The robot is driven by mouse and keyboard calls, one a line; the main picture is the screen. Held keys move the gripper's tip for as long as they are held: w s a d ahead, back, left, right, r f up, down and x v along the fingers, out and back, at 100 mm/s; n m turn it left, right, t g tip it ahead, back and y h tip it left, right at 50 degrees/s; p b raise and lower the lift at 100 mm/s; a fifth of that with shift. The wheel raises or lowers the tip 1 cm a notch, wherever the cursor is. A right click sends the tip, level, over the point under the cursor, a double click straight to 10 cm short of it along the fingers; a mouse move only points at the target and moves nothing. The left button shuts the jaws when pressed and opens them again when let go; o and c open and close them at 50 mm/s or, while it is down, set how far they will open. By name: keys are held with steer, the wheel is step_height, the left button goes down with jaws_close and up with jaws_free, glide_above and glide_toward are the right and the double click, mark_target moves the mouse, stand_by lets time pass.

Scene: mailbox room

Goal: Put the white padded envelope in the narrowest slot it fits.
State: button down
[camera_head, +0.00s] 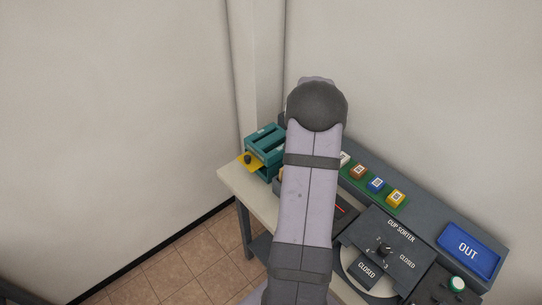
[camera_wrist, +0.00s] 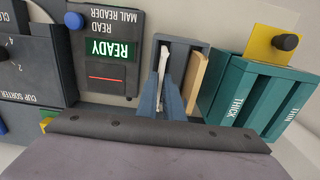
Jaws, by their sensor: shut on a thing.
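In the wrist view, my gripper (camera_wrist: 163,85) is shut on the white padded envelope (camera_wrist: 164,63), seen edge-on as a thin upright strip between the fingers. The envelope is at a grey rack (camera_wrist: 182,41); I cannot tell whether it still touches the rack. The teal slot unit (camera_wrist: 236,91) is right of the gripper, with slots labelled THICK and THIN. In the head view the slot unit (camera_head: 265,143) stands at the table's far left end. My arm hides the gripper and the envelope there.
A tan item (camera_wrist: 197,82) stands in the rack beside the envelope. The mail reader (camera_wrist: 108,50) shows READY. A yellow plate with a black knob (camera_wrist: 272,45) is on the slot unit. The cup sorter (camera_head: 385,250) and blue OUT tray (camera_head: 468,248) are at right.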

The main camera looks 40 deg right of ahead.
steer(key=shift+r+p, duration=1.75)
steer(key=shift+r, duration=0.5)
steer(key=w+a+n, duration=0.3)
steer(key=a+n, duration=0.6)
steer(key=a, duration=0.8)
steer(key=w+a+n, duration=0.3)
steer(key=a+n, duration=0.6)
steer(key=a, duration=0.9)
steer(key=shift+f, duration=0.15)
steer(key=shift+w+d, duration=0.1)
steer(key=shift+w, duration=0.05)
